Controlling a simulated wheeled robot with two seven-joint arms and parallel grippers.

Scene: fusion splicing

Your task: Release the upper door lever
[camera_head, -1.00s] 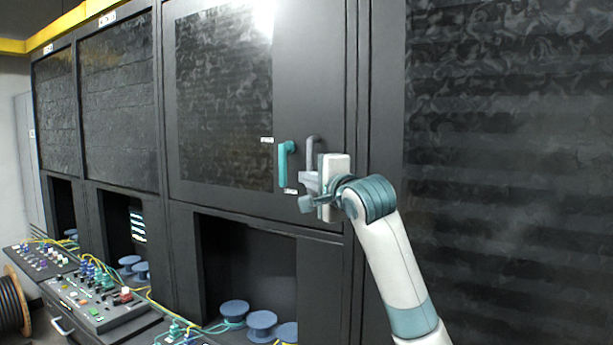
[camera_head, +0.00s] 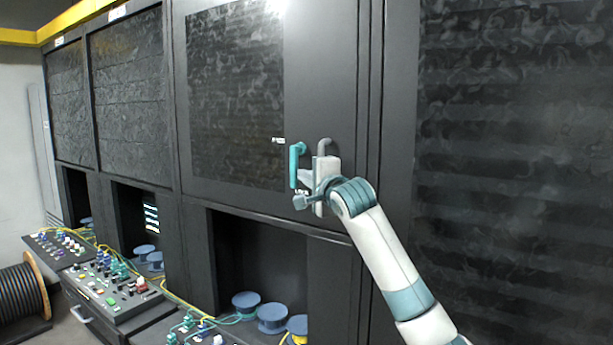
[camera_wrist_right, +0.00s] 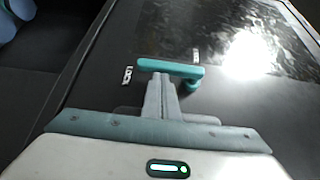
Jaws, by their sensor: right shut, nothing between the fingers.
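The teal door lever (camera_head: 294,166) is on the dark upper door, pointing down from its pivot toward a small white label. In the right wrist view the lever (camera_wrist_right: 168,66) lies across the picture, its free end near the label reading LOCK (camera_wrist_right: 127,75). My right gripper (camera_head: 305,178) is shut and empty, just right of the lever's lower part. In the right wrist view its fingertips (camera_wrist_right: 160,80) reach the lever's near side; I cannot tell if they touch. My left gripper is not in view.
A second small label (camera_head: 278,140) is left of the pivot. Below are an open bay with blue spools (camera_head: 272,318) and control panels (camera_head: 113,290). A cable reel (camera_head: 22,290) stands at lower left.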

